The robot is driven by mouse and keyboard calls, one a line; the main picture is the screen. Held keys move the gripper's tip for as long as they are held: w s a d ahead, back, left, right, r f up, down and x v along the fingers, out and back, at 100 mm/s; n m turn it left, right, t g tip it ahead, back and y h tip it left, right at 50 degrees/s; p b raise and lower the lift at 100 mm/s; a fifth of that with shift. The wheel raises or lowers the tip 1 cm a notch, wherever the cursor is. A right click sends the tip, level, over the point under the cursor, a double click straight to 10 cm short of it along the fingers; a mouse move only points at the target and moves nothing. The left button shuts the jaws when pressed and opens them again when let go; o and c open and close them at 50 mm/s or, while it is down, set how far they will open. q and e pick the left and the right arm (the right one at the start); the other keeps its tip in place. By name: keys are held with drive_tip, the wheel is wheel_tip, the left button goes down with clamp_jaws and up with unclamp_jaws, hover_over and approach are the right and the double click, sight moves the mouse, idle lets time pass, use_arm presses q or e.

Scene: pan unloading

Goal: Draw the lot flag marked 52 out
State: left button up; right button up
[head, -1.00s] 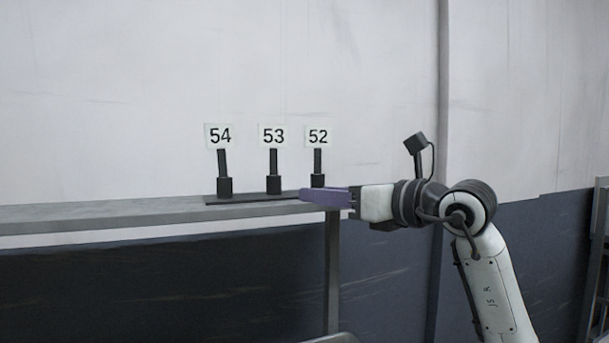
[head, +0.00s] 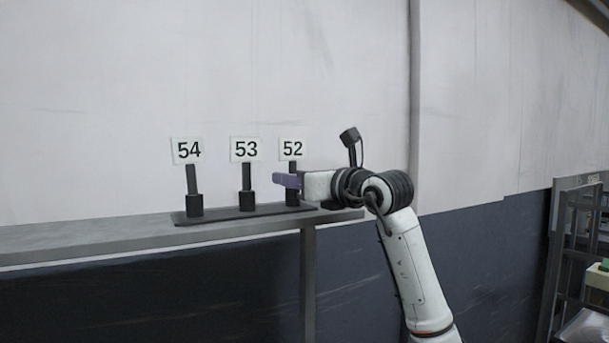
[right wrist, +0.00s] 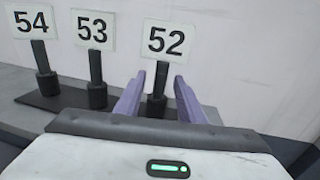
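The flag marked 52 (head: 292,148) is a white plate on a dark stem, standing upright in a black socket at the right end of a black base strip (head: 227,215). My right gripper (head: 280,180) is level with that stem, and its purple fingers hide part of it. In the right wrist view the fingers (right wrist: 160,78) are spread, with the stem of flag 52 (right wrist: 165,42) showing in the gap, clear of both fingers. My left gripper is not in view.
Flag 53 (head: 246,149) and flag 54 (head: 187,150) stand in sockets to the left on the same strip. The strip lies on a grey shelf (head: 90,235) against a pale wall. A dark rack (head: 560,240) stands far right.

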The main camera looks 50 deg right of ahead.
sight(293, 148)
drive_tip(key=shift+w, duration=0.25)
drive_tip(key=shift+c, duration=0.2)
clamp_jaws()
drive_tip(key=shift+r+p, duration=0.45)
drive_tip(key=shift+r, duration=0.15)
drive_tip(key=shift+r, duration=0.1)
idle(0.4)
drive_tip(key=shift+r+p, duration=2.1)
drive_tip(key=shift+r, duration=0.35)
